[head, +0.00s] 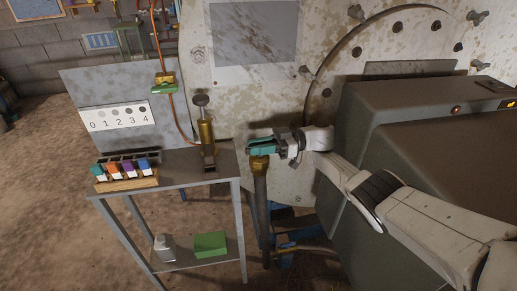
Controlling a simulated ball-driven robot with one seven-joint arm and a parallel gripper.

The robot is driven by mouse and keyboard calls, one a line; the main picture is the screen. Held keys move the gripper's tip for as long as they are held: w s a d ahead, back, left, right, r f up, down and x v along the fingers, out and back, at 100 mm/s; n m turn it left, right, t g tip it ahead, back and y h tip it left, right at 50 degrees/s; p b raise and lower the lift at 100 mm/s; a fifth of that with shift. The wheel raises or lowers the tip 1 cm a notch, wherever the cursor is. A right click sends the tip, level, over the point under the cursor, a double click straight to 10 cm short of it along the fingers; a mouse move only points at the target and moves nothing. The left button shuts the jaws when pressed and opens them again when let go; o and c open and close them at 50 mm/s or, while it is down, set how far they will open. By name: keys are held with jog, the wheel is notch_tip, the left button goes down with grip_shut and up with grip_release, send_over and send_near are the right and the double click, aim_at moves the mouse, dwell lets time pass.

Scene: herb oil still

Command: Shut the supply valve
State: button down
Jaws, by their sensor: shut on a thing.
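The supply valve appears to be the brass fitting (259,163) on top of an upright dark pipe, just right of the metal table. My gripper (264,146) reaches in from the right and is shut at the top of this fitting, on what seems to be the valve's handle. A teal part shows at the jaws; I cannot tell how much of it is handle and how much is finger. The handle's exact angle is hidden by the jaws.
A metal table (193,163) to the left holds a brass cylinder (207,135) and a rack of coloured pieces (125,172). A green block (210,245) lies on its lower shelf. A large grey cabinet (400,125) stands close on the right, beside my arm.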

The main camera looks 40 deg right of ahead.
jog(key=c, duration=1.1)
grip_release()
jog(key=shift+r+t+p, duration=0.25)
jog(key=shift+t+p, duration=0.05)
jog(key=shift+p, duration=0.5)
